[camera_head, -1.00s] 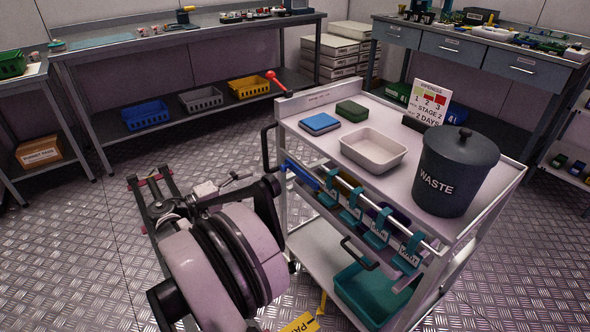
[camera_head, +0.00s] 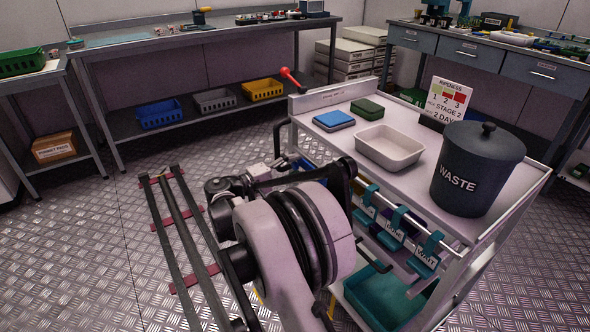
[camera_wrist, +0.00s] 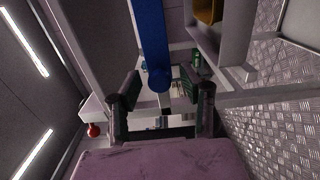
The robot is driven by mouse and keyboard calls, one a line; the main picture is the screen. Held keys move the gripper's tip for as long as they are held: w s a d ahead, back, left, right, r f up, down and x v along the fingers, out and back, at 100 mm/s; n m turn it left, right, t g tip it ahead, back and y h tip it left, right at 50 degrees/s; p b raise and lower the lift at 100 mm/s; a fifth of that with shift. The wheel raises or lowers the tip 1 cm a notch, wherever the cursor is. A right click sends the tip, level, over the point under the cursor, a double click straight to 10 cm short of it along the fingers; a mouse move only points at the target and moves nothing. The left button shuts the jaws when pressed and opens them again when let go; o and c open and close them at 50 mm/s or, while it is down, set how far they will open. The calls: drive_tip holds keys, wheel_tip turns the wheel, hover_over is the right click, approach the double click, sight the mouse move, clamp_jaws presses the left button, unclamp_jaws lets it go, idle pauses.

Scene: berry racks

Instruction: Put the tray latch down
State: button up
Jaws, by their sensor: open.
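A lever with a red ball (camera_head: 287,73) stands up at the back left corner of the white cart (camera_head: 345,135); it may be the tray latch, but no label shows. The red ball also shows at lower left in the wrist view (camera_wrist: 93,130). My gripper (camera_wrist: 165,92) is open, its two dark fingers apart. A blue bar with a rounded end (camera_wrist: 155,45) runs down the picture between or beyond the fingers; I cannot tell whether they touch it. In the head view my arm largely hides the gripper beside the cart's left side.
The cart top holds a blue box (camera_head: 334,120), a green box (camera_head: 367,109), an empty white tray (camera_head: 390,165), a ripeness sign (camera_head: 447,97) and a black waste bin (camera_head: 470,185). Teal holders (camera_head: 394,235) hang along its front rail.

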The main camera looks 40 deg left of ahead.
drive_tip(key=shift+w+d, duration=0.1)
drive_tip(key=shift+w, duration=0.25)
drive_tip(key=shift+c, duration=0.2)
clamp_jaws()
